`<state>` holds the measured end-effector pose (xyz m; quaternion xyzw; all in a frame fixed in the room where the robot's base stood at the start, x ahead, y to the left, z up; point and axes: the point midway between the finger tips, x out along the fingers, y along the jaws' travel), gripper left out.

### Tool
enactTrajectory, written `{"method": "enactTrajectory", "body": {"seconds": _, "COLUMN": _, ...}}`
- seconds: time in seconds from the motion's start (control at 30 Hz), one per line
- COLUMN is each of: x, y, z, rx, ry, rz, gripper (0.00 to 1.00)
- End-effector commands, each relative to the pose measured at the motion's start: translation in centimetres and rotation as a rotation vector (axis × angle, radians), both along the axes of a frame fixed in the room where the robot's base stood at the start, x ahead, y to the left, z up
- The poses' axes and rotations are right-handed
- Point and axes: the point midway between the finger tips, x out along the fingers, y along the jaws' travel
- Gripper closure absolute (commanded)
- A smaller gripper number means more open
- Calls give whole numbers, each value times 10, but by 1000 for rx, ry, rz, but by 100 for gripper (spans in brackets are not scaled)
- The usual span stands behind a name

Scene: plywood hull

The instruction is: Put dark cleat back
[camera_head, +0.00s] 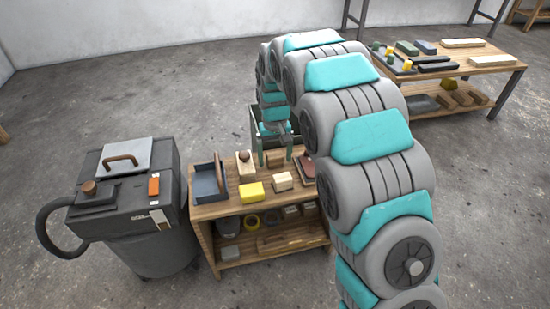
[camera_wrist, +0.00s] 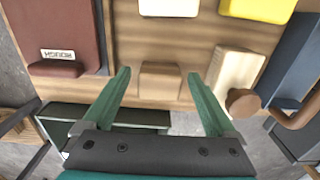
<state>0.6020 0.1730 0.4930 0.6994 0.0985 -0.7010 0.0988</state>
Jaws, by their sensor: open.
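My gripper (camera_head: 275,155) hangs over the back edge of the small wooden bench (camera_head: 212,212) with its two green fingers apart. In the wrist view my gripper (camera_wrist: 159,74) is open and empty. A brown wooden block (camera_wrist: 160,83) at the bench edge appears between the fingertips, with gaps on both sides; I cannot tell whether the tips reach down to its height. A dark red board (camera_wrist: 58,25) marked ROUGH has a reddish-brown bar (camera_wrist: 55,69) along its end. I cannot tell for sure which piece is the dark cleat.
Beside the fingers is a pale block with a brown knob (camera_wrist: 236,72). A yellow block (camera_head: 251,192), a cream block (camera_head: 282,181) and a dark tray (camera_head: 207,184) share the bench top. A shop vacuum (camera_head: 130,205) stands left; a larger workbench (camera_head: 500,68) is at back right.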

Motion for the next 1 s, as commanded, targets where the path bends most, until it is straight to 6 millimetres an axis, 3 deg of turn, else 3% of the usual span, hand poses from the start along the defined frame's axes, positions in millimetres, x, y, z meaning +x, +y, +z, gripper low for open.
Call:
{"method": "enactTrajectory", "body": {"seconds": 0.5, "x": 1, "y": 1, "z": 96, "rx": 2, "ry": -6, "rz": 0, "gripper": 8}}
{"method": "enactTrajectory", "body": {"seconds": 0.7, "x": 1, "y": 0, "z": 111, "rx": 1, "ry": -2, "rz": 0, "gripper": 8}}
{"method": "enactTrajectory", "body": {"seconds": 1.0, "x": -6, "y": -6, "z": 117, "rx": -2, "ry": 2, "rz": -9, "gripper": 8}}
